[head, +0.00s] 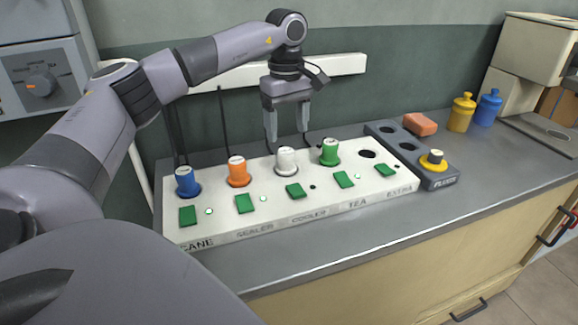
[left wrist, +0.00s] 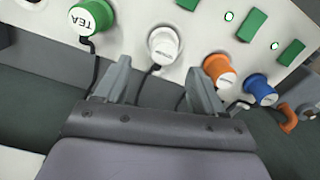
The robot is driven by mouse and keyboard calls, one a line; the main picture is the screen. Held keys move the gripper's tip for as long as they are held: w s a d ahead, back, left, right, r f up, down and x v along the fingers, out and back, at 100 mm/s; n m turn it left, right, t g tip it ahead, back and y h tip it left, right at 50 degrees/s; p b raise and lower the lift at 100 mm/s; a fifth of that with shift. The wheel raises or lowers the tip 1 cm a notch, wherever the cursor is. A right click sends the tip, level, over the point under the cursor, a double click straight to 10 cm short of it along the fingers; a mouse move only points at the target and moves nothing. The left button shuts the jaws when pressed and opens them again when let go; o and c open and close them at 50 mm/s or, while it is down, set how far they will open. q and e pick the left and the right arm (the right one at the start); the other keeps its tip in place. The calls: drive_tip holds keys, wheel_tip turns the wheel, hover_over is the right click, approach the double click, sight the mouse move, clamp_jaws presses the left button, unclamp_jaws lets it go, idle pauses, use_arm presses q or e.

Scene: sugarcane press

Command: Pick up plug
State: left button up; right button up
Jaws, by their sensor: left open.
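Several plugs stand in a white socket strip (head: 290,215) on the counter: blue (head: 187,182), orange (head: 238,172), white (head: 286,160) and green (head: 330,152). A yellow plug (head: 433,160) sits in a grey holder (head: 410,148) at the right. My left gripper (head: 288,137) is open and empty, pointing down behind the strip near the white plug. In the left wrist view the white plug (left wrist: 164,46) lies just beyond and between the open fingertips (left wrist: 160,72). The green plug there reads TEA (left wrist: 91,16). My right gripper is not in view.
Green switches (head: 295,190) line the strip's front, with one empty round hole (head: 367,154) at its right. An orange-red block (head: 420,124), yellow bottle (head: 461,112) and blue bottle (head: 488,107) stand behind at right. Black cords rise behind the strip. The counter front is clear.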

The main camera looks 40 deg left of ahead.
sight(285, 150)
use_arm(q)
drive_tip(key=shift+s+a+f, duration=0.1)
drive_tip(key=shift+a+f, duration=0.1)
drive_tip(key=shift+a, duration=0.05)
drive_tip(key=f, duration=0.6)
drive_tip(key=shift+s+d+f, duration=0.15)
drive_tip(key=shift+s+f, duration=0.05)
drive_tip(key=shift+f, duration=0.05)
drive_tip(key=c, duration=1.1)
